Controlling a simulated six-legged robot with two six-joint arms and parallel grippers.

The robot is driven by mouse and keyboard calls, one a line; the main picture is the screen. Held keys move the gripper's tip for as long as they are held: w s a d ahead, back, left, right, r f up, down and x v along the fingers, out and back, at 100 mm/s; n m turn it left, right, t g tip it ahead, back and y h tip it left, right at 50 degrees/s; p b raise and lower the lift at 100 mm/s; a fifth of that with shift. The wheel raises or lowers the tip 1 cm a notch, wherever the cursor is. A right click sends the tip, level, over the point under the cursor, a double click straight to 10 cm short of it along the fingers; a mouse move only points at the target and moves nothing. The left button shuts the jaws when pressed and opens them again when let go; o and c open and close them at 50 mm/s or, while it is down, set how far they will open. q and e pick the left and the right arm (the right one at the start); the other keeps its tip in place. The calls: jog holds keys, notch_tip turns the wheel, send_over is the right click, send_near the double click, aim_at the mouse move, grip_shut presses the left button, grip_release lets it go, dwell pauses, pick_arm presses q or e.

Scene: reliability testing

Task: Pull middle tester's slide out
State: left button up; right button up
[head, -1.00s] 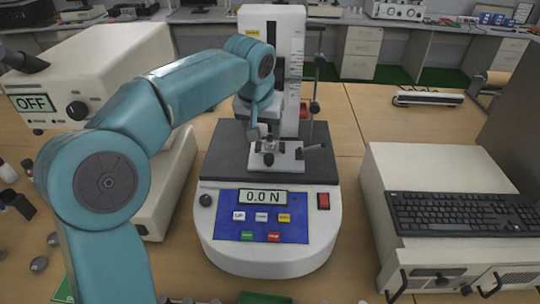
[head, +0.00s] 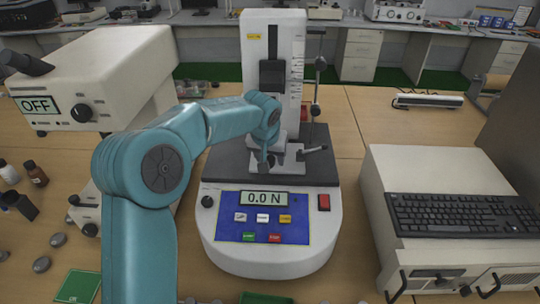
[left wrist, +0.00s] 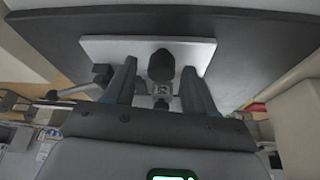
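The middle tester (head: 318,225) is a white force stand with a blue panel, a display reading 0.0 N and a dark base plate. Its light metal slide (head: 293,168) lies on that plate, partly hidden behind my left gripper (head: 265,162). In the left wrist view the slide (left wrist: 100,47) carries a small clamp with a black knob (left wrist: 161,65). My left gripper (left wrist: 160,80) is open there, with one finger on each side of the knob and gaps visible between. My right gripper is in neither view.
A beige instrument (head: 95,65) marked OFF stands on the left. A keyboard (head: 465,213) lies on a beige case (head: 400,165) to the right. Bottles (head: 36,173) and small round weights stand at the left. The wooden table right of the tester has free room.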

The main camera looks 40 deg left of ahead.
pick_arm(q)
jog(key=shift+s+r, duration=0.1)
jog(key=shift+s, duration=0.05)
grip_shut()
jog(key=shift+b, duration=0.3)
jog(key=s+d+b, duration=0.1)
jog(key=s+f+b, duration=0.1)
jog(key=b, duration=0.1)
jog(key=shift+s+d, duration=0.3)
jog(key=shift+d, duration=0.05)
jog(key=s+d+b, duration=0.2)
jog(key=s, duration=0.1)
jog(key=s+d+r+b, duration=0.1)
jog(key=shift+s, duration=0.35)
jog(key=shift+o, duration=1)
grip_release()
